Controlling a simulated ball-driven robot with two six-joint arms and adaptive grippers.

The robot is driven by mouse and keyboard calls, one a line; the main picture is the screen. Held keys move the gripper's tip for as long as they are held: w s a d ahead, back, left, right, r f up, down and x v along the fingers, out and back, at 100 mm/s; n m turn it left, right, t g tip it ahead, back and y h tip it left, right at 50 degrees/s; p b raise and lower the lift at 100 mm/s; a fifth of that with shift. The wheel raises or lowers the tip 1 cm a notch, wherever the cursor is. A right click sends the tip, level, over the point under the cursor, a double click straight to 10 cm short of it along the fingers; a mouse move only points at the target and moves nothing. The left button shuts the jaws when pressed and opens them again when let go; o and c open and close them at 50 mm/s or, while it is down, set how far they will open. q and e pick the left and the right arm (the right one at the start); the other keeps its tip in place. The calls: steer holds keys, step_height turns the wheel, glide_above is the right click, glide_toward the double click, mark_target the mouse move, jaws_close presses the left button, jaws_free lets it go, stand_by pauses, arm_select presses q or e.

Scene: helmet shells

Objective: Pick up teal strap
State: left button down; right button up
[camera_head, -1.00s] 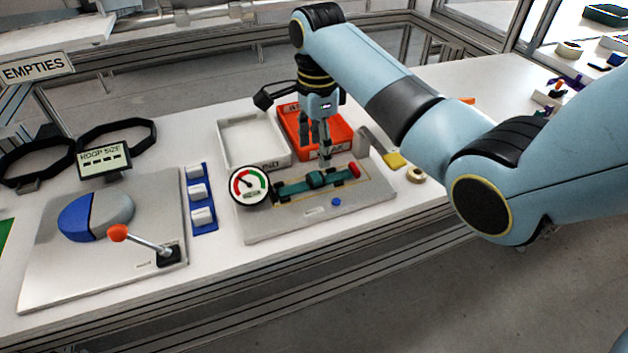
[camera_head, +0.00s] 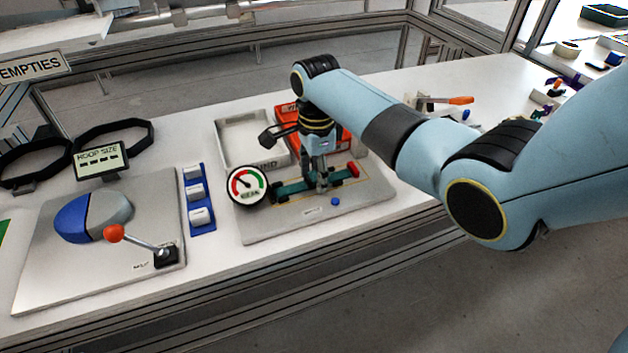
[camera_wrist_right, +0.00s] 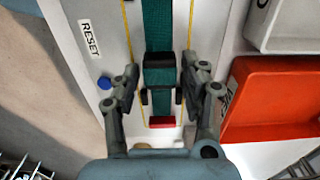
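The teal strap (camera_head: 292,186) lies along the plate with the gauge in the head view. It also shows in the right wrist view (camera_wrist_right: 158,28), running lengthwise between two yellow lines, with black buckle pieces on it. My right gripper (camera_head: 321,187) is down over the strap in the head view and hides part of it. In the right wrist view my right gripper (camera_wrist_right: 158,92) is open, with one finger on each side of the strap and a gap to it on both sides. My left gripper is not in view.
A round gauge (camera_head: 247,186) stands at the plate's left end. A red block (camera_head: 346,171) sits at the strap's right end. A white tray (camera_head: 228,152) and an orange-red bin (camera_wrist_right: 270,92) stand behind. A blue button (camera_head: 335,201) is at the plate's front.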

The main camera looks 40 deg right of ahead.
jaws_close()
